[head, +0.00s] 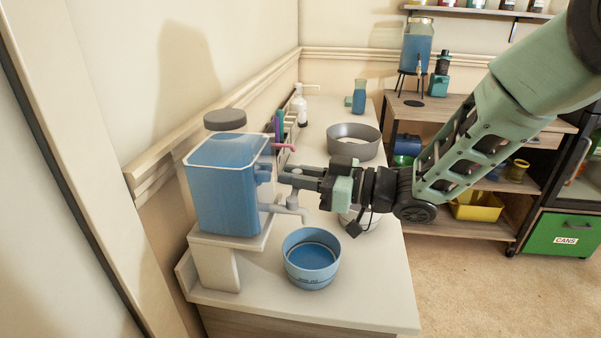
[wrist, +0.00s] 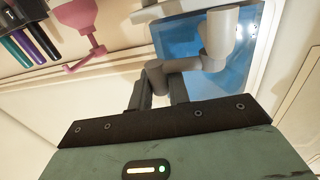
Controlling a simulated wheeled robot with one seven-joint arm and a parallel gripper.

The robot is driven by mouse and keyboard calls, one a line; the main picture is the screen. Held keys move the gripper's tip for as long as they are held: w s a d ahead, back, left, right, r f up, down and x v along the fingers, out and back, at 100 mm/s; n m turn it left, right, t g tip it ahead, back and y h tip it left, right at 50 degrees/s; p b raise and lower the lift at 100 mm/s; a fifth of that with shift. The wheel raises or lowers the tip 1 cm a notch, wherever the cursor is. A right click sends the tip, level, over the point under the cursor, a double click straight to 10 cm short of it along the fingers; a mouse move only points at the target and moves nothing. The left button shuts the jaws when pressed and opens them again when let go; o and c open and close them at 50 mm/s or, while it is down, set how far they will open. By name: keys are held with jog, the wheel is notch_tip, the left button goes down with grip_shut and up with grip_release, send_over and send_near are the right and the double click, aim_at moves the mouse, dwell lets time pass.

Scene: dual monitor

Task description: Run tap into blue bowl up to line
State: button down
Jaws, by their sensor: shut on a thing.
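A blue bowl (head: 311,260) stands upright on the pale counter, below and slightly right of the tap spout. A dark line runs around its inside; whether water is in it I cannot tell. A square tank of blue liquid (head: 222,185) sits on a raised stand, with a grey tap (head: 290,206) at its lower right side. My gripper (head: 288,178) is at the tap, shut on its grey handle. In the wrist view, my gripper's dark fingers (wrist: 158,88) are on either side of the tap handle (wrist: 157,77). No stream shows from the spout.
A grey round basin (head: 354,141) lies farther back on the counter (head: 370,285). Pens in a rack and a pink funnel-like object (wrist: 77,15) are beside the tap. A white pump bottle (head: 299,106) and a blue bottle (head: 359,96) stand behind. The front right counter is clear.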

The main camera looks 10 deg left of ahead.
jog(key=c, duration=1.4)
grip_release()
jog(key=d, duration=0.5)
jog(key=s+d, duration=0.1)
jog(key=d, duration=1.1)
jog(key=shift+s+d, duration=0.15)
jog(key=shift+s, duration=0.1)
